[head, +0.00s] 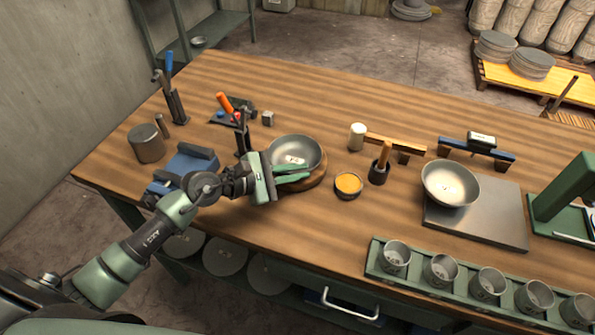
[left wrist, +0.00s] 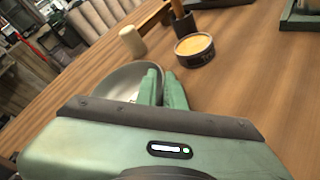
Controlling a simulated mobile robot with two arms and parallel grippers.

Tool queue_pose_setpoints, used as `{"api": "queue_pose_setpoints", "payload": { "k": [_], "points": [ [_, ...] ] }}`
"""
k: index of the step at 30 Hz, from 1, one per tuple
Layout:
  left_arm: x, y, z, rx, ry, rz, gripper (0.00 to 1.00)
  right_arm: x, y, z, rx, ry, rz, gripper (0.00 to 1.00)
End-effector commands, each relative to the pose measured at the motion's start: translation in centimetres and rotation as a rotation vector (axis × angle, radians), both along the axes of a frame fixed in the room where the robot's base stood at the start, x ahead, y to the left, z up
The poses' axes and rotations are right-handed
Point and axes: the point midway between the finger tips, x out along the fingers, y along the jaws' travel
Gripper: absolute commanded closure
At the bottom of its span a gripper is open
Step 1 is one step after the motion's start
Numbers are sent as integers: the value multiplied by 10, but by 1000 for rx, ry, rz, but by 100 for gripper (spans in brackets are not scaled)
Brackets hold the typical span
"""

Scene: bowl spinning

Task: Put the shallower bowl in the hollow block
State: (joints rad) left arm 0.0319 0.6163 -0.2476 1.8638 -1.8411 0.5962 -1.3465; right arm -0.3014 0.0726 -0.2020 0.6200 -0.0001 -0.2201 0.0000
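A grey metal bowl (head: 293,148) with a pale label inside sits on a round brown wooden block (head: 318,178); the bowl hides any hollow in it. A second, pale metal bowl (head: 450,182) stands on a flat metal plate at the right. I cannot tell for certain which bowl is shallower. My left gripper (head: 308,173) is at the near rim of the grey bowl. In the left wrist view its green fingers (left wrist: 163,88) are close together with the bowl (left wrist: 118,85) rim at them; whether they press on it is unclear. My right gripper is out of view.
A tin of yellow paste (head: 348,185) and a dark pot with a wooden handle (head: 379,170) stand right of the block. A blue vise (head: 185,168) is to the left. A green rack of cups (head: 440,270) lines the front edge. Bare tabletop lies in front of the block.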

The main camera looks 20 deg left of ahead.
Motion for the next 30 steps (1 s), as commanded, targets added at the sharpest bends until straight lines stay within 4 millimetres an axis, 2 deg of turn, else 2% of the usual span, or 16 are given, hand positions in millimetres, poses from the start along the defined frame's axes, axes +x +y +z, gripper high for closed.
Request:
{"api": "queue_pose_setpoints", "payload": {
  "k": [9, 14, 21, 30],
  "points": [
    [-2, 0, 2, 1, 6, -4, 88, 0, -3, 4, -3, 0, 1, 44],
    [-20, 17, 6, 6, 5, -3, 88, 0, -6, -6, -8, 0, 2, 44],
    [-58, 53, 22, 6, 8, -3, 88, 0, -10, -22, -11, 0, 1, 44],
    [-81, 75, 37, 1, 6, -1, 88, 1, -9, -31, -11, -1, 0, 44]
  ]
}}
